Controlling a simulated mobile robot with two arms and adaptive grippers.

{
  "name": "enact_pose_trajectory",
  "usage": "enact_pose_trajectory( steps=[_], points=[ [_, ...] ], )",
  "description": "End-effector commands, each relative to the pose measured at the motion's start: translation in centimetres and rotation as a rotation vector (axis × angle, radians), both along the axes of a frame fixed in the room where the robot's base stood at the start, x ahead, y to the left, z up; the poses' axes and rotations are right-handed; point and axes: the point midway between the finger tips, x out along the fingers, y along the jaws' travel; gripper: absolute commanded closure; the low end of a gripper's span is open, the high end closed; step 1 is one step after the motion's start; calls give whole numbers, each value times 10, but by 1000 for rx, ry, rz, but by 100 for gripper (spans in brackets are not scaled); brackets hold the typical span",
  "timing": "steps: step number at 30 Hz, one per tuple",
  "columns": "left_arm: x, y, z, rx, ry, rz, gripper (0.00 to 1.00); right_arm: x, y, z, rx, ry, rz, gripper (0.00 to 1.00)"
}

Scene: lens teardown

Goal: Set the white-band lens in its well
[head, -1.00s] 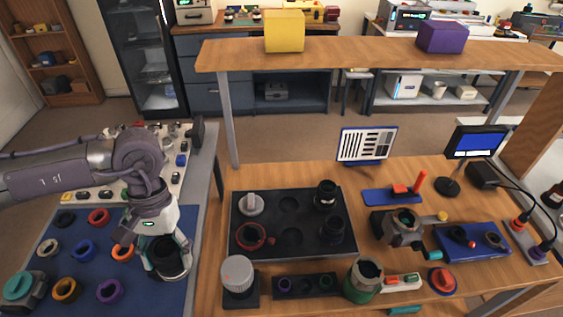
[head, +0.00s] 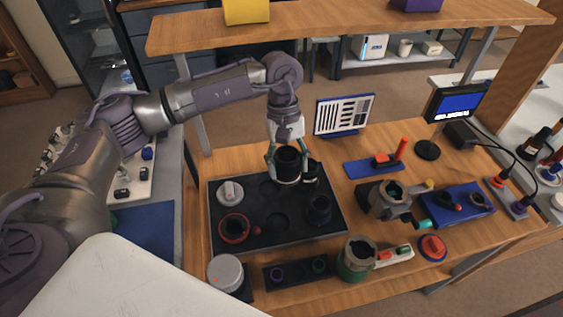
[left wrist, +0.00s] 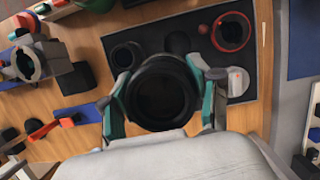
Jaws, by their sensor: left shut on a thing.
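My left gripper (head: 287,156) is shut on a dark cylindrical lens (head: 288,168). A thin pale line shows near its lower edge, which fits the white-band lens. It is upright over the back part of the black tray (head: 222,248). Whether it touches the tray cannot be told. An empty round well (head: 275,222) shows in front of it; the well behind or under the lens is partly hidden. In the left wrist view the held lens (left wrist: 162,92) sits between both fingers, seen from above, and covers part of the tray (left wrist: 183,18). My right gripper is not in view.
A striped chart (head: 344,115) stands behind. A wooden shelf (head: 340,28) spans above the table.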

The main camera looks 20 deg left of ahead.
Motion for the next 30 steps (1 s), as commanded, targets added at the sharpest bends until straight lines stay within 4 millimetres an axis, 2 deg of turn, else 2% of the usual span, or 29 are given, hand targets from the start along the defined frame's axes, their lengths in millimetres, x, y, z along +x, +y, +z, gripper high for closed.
enact_pose_trajectory(
  steps=[1, 3, 6, 10, 14, 20, 30],
  points=[
    [11, 8, -15, -3, 12, 134, 86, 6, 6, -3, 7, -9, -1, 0],
    [25, 21, -29, 0, 10, 308, 86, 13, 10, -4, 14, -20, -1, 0],
    [37, 42, -48, 3, 8, 514, 86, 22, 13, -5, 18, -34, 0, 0],
    [43, 61, -66, 1, 2, 682, 86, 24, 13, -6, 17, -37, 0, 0],
    [45, 69, -73, 0, -1, 748, 86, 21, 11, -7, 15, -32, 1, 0],
    [45, 70, -82, 1, -4, 755, 86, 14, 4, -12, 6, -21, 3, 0],
    [44, 69, -118, 0, -1, 751, 86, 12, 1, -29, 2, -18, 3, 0]
  ],
)
